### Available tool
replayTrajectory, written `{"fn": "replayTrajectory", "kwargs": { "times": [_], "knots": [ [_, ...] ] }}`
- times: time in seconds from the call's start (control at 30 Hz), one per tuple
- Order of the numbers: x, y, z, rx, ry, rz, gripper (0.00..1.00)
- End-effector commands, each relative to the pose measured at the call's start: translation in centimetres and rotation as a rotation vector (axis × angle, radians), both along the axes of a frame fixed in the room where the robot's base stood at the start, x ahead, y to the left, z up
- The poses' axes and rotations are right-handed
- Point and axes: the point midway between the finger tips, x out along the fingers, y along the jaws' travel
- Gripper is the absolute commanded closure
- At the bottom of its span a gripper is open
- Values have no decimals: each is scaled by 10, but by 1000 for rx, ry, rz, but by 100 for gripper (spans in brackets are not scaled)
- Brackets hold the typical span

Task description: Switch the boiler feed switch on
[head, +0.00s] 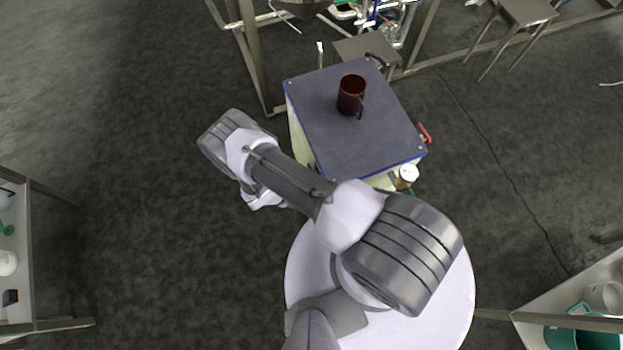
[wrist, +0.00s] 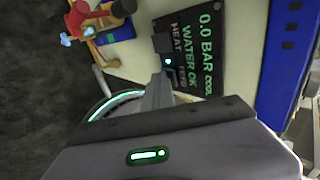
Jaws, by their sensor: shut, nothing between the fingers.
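The boiler is a pale box with a blue-grey top (head: 350,135) in the head view. In the wrist view its pale front carries a black display panel (wrist: 200,45) reading "0.0 BAR", "COOL", "WATER OK", "HEAT" and "FEED", turned sideways. A small dark switch-like part (wrist: 162,43) and a bluish-white light (wrist: 168,62) sit at the panel's lower-left edge, by the HEAT and FEED labels. My gripper (wrist: 163,85) is shut and empty, its tips close to these parts. Contact and the feed switch's position cannot be told. The head view does not clearly show my fingers.
A brown mug (head: 351,95) stands on the boiler top. A red handle (head: 425,133) and a round white gauge (head: 408,173) stick out at its right side. A red-handled valve (wrist: 80,16) shows in the wrist view. Floor left of the boiler is clear.

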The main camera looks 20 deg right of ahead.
Motion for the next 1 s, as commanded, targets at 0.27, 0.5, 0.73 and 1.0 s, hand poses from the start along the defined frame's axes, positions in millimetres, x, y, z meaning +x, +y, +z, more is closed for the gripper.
{"fn": "replayTrajectory", "kwargs": {
  "times": [0.27, 0.5, 0.73, 1.0],
  "knots": [
    [-1, -1, 1, -3, 2, -1, 100],
    [-1, -2, 13, -5, 1, -1, 100],
    [-2, -2, 16, -5, 2, -2, 100],
    [-5, 2, 16, -4, 2, -2, 100]
  ]
}}
